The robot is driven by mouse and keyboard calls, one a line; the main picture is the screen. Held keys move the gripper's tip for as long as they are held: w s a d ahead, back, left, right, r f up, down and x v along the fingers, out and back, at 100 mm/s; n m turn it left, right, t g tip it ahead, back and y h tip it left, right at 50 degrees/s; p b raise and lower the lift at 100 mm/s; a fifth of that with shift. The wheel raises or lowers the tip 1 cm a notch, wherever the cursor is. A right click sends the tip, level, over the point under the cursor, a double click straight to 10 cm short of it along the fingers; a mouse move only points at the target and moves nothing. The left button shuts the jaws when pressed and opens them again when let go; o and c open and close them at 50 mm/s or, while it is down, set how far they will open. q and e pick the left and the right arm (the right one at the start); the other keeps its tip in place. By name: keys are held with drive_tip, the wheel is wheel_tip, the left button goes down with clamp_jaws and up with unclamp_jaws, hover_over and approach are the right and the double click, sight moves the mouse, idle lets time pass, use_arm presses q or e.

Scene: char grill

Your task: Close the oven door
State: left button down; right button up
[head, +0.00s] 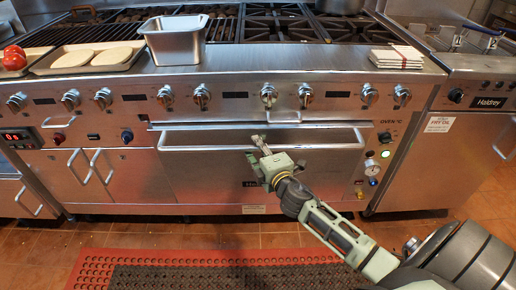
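The oven door (215,180) is the wide steel panel in the middle of the range front. Its long horizontal handle (195,148) runs along the top of the door. A dark band shows above the handle, and the door's top edge seems to stand out a little from the range front. My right gripper (258,146) is in front of the door, with its fingertips at the middle of the handle. I cannot tell whether they touch it, or how far apart the fingers are. The gripper covers part of the door. My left gripper is not in view.
A row of knobs (202,97) lines the panel above the door. On top are a steel pan (176,47), a tray (46,65) with pale flat pieces and stacked napkins (397,58). A fryer (470,110) stands right. A red-edged mat (95,270) lies on the floor.

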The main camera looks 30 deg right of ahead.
clamp_jaws()
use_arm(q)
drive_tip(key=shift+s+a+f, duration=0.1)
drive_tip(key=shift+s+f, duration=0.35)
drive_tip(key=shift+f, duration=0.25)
use_arm(e)
drive_tip(key=w+d, duration=0.1)
drive_tip(key=w+d+r, duration=0.1)
drive_tip(key=w, duration=0.1)
drive_tip(key=shift+w+d, duration=0.2)
drive_tip(key=shift+w, duration=0.1)
